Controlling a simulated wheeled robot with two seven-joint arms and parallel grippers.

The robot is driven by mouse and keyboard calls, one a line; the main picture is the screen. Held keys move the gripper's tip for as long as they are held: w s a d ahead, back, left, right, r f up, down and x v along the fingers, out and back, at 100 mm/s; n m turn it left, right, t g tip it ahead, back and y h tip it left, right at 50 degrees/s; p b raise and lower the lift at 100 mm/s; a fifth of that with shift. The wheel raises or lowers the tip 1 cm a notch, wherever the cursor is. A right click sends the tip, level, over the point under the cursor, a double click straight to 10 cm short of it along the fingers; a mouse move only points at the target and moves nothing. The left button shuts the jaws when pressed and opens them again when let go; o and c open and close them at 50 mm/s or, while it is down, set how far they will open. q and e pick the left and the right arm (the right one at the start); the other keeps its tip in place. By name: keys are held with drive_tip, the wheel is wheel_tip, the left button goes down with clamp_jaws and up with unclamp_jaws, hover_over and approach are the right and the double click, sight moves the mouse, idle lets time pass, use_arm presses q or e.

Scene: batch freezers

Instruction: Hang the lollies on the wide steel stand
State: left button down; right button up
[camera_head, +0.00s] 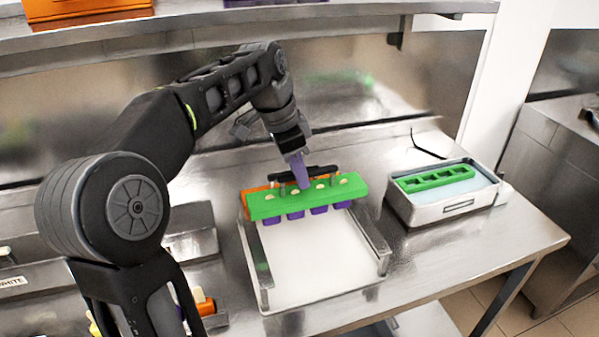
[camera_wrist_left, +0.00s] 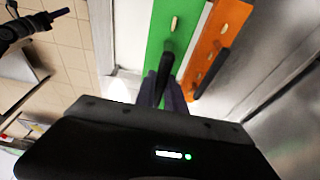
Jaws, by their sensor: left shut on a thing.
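My left gripper (camera_head: 299,172) points down and is shut on the green lolly holder (camera_head: 262,209), a long bar with pale sticks on top and purple lollies (camera_head: 296,214) hanging below. In the left wrist view the fingers (camera_wrist_left: 165,92) meet the dark handle of the green holder (camera_wrist_left: 160,45). The wide steel stand (camera_head: 383,262) has side rails over a white surface. The green holder lies across its back part; whether it touches the rails I cannot tell. An orange holder (camera_head: 250,198) is just behind it, and also shows in the wrist view (camera_wrist_left: 205,50).
A steel tub (camera_head: 440,209) with a green rack (camera_head: 437,179) stands at the right. A thin black hooked piece (camera_head: 428,147) is behind it. A steel shelf (camera_head: 230,30) runs overhead. The stand's front half is clear. The table's right edge is open.

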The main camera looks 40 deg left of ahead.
sight(296, 190)
use_arm(q)
drive_tip(key=shift+f+b, duration=2.55)
drive_tip(key=shift+f, duration=0.85)
idle(1.5)
drive_tip(key=c, duration=1.3)
unclamp_jaws()
drive_tip(key=v, duration=0.2)
drive_tip(key=shift+s+r, duration=0.1)
drive_tip(key=shift+r, duration=0.3)
drive_tip(key=p+v, duration=0.4)
drive_tip(key=v, duration=0.1)
